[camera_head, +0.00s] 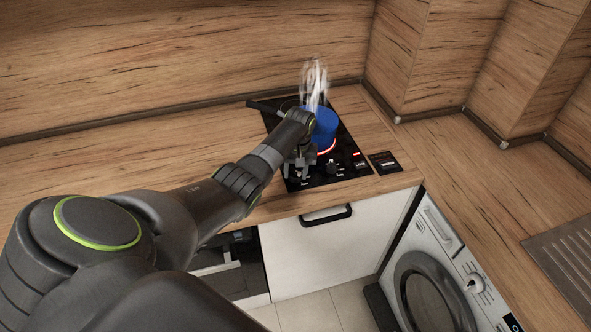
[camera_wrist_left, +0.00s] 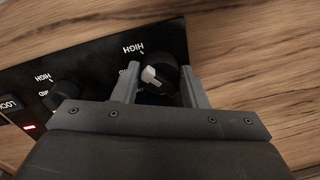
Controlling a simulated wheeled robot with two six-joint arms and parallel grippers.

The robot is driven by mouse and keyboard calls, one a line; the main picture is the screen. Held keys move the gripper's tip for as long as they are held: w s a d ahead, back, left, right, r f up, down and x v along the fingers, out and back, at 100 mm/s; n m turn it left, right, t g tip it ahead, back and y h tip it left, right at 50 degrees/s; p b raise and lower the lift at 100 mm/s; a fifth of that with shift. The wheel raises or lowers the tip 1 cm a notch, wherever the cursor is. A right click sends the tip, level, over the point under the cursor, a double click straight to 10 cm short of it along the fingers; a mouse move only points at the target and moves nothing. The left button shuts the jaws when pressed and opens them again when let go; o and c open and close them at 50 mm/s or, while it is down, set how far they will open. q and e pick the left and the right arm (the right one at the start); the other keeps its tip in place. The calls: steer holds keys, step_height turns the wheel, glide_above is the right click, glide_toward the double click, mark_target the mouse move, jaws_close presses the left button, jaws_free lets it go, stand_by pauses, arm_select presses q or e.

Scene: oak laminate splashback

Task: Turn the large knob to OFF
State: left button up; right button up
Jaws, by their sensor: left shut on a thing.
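The large knob (camera_wrist_left: 160,74) is black with a pale pointer mark and sits on the black control panel, beside HIGH lettering in the left wrist view. My left gripper (camera_wrist_left: 158,70) is shut on it, one finger on each side. In the head view my left gripper (camera_head: 301,166) is at the front left of the hob and hides this knob. A second black knob (camera_head: 332,168) stands to its right, and shows in the left wrist view (camera_wrist_left: 66,94) at left, partly hidden. The OFF mark cannot be made out. My right gripper is not in view.
A blue pot (camera_head: 326,126) steams on a red-glowing ring just behind my left gripper. A dark pan handle (camera_head: 264,107) extends left at the back. A LOCK key (camera_head: 360,163) and a small dark panel (camera_head: 384,162) lie right. The wooden counter (camera_head: 220,120) left is clear.

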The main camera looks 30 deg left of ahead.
arm_select(q)
steer(key=n+p, duration=0.1)
steer(key=n, duration=0.1)
steer(key=shift+r+n, duration=0.15)
steer(key=shift+n, duration=0.25)
steer(key=n+p, duration=0.1)
steer(key=n, duration=0.2)
steer(key=shift+w+n, duration=0.1)
steer(key=shift+n, duration=0.2)
steer(key=n+p, duration=0.1)
steer(key=n, duration=0.2)
steer(key=shift+n, duration=0.3)
steer(key=n+p, duration=0.1)
steer(key=n, duration=0.3)
steer(key=shift+w+a+n+h, duration=0.1)
steer(key=shift+n+h, duration=0.2)
steer(key=shift+h, duration=0.1)
steer(key=n, duration=0.3)
steer(key=shift+n, duration=0.3)
steer(key=n+p, duration=0.1)
steer(key=n, duration=0.2)
steer(key=shift+n, duration=0.3)
steer(key=n, duration=0.6)
steer(key=shift+a+p, duration=0.15)
steer(key=shift+p, duration=0.25)
steer(key=shift+n, duration=0.4)
steer(key=o, duration=1)
steer(key=shift+c, duration=0.2)
